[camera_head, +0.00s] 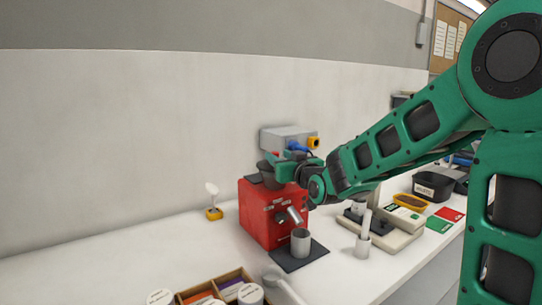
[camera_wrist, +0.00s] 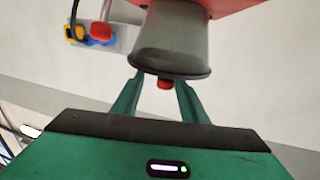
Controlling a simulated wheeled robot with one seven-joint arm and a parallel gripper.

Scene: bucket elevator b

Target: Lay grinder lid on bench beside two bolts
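The red grinder (camera_head: 262,214) stands on the white bench (camera_head: 130,258) near the wall. Its smoky hopper fills the top of the wrist view (camera_wrist: 175,38), with the dark-rimmed lid (camera_wrist: 172,70) on its end. A small red knob (camera_wrist: 164,84) sticks out of the lid. My gripper (camera_wrist: 160,86) has its two green fingers apart, one on each side of the knob, with gaps visible. In the head view my gripper (camera_head: 287,170) is at the grinder's top and partly hides hopper and lid. I cannot make out the two bolts.
A grey cup (camera_head: 300,243) stands on a dark mat before the grinder. A wooden box (camera_head: 232,279) with jars is at the front. A scale and white cylinder are right. A wall box (camera_head: 285,137) with plugs is behind. The bench left of the grinder is mostly clear.

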